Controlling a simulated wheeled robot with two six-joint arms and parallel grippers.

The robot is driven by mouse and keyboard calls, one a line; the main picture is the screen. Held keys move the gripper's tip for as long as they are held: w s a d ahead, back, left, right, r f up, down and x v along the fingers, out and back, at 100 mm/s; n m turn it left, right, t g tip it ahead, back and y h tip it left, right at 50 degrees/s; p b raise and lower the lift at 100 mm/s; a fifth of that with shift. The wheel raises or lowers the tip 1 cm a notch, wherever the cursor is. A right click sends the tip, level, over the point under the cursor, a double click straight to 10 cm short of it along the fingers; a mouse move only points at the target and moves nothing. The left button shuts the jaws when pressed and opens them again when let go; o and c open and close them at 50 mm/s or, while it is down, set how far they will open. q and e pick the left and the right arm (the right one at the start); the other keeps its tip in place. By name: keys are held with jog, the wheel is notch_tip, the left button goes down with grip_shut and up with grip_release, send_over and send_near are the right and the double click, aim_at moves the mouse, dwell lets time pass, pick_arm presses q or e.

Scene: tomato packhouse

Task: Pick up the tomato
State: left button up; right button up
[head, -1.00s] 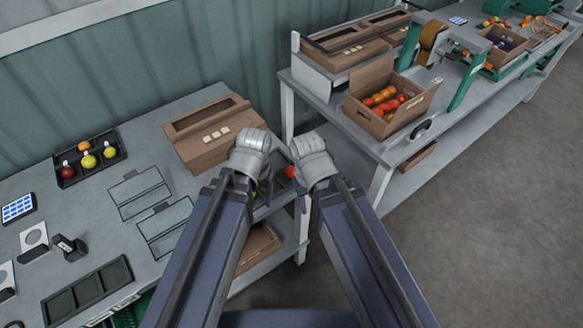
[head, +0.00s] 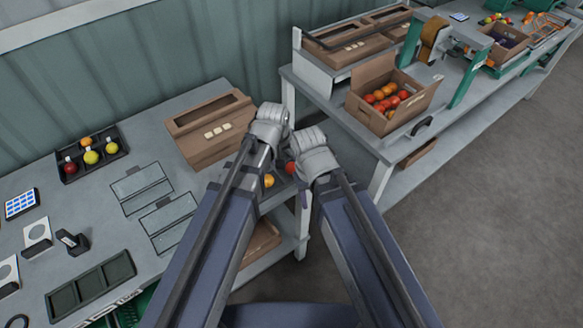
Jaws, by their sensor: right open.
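A red tomato (head: 291,168) shows between my two grippers at the near right corner of the left bench, partly covered by my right gripper. A yellow-orange tomato (head: 269,181) lies just below and left of it, partly covered by my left arm. My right gripper (head: 308,180) is open, pointing down just right of the red tomato. I cannot tell whether it touches it. My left gripper (head: 272,140) is above and left of the red tomato. Its fingers are hidden behind its wrist, so its jaws cannot be judged.
A closed brown carton (head: 215,150) stands behind on the left bench. A black tray (head: 117,166) of several fruits lies further left. An open carton (head: 435,98) of tomatoes stands on the right bench (head: 350,128). Open floor lies at the lower right.

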aim_at(291, 166)
pick_arm(q)
jog(key=b+x, duration=0.2)
jog(key=d+b+x, duration=0.1)
jog(key=b+x, duration=0.4)
jog(key=x, duration=0.1)
jog(key=shift+w+d+b, duration=0.2)
jog(key=shift+b, duration=0.15)
jog(key=shift+r, duration=0.1)
jog(key=c, duration=0.7)
